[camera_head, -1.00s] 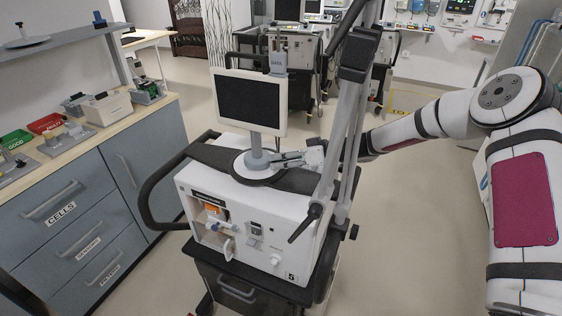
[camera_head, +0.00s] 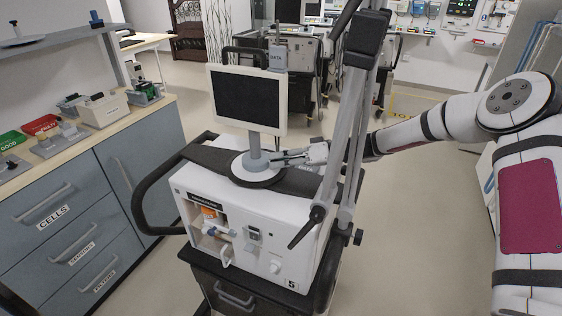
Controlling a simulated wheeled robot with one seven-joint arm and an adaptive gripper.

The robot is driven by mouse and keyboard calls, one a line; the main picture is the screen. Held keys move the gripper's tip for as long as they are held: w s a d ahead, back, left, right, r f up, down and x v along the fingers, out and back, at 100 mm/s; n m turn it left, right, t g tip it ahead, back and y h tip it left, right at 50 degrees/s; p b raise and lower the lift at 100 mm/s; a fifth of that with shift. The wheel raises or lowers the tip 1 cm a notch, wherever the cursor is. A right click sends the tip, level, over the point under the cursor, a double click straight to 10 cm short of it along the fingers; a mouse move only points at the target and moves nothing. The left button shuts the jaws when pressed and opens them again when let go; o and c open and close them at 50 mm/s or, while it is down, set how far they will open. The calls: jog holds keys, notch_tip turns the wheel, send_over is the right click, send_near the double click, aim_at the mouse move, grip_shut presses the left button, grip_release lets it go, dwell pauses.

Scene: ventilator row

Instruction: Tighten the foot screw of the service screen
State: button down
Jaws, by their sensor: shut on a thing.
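The service screen (camera_head: 247,98) is a dark panel in a pale frame. It stands upright on a grey post (camera_head: 255,150) with a round foot (camera_head: 243,174) on top of the white ventilator (camera_head: 225,205). My gripper (camera_head: 281,158) comes in from the right, low beside the post and just above the foot. It is shut at the foot screw. The fingers cover the screw, so its head and how far in it sits cannot be made out.
A jointed grey support arm (camera_head: 345,130) rises on the ventilator's right, close to my gripper. A black rail (camera_head: 143,205) curves out at its left. A workbench with drawers (camera_head: 70,210) stands at the left. Floor at the right is clear.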

jog(key=c, duration=1.4)
grip_release()
jog(key=shift+d, duration=0.2)
jog(key=shift+v, duration=3.85)
jog(key=shift+r, duration=0.1)
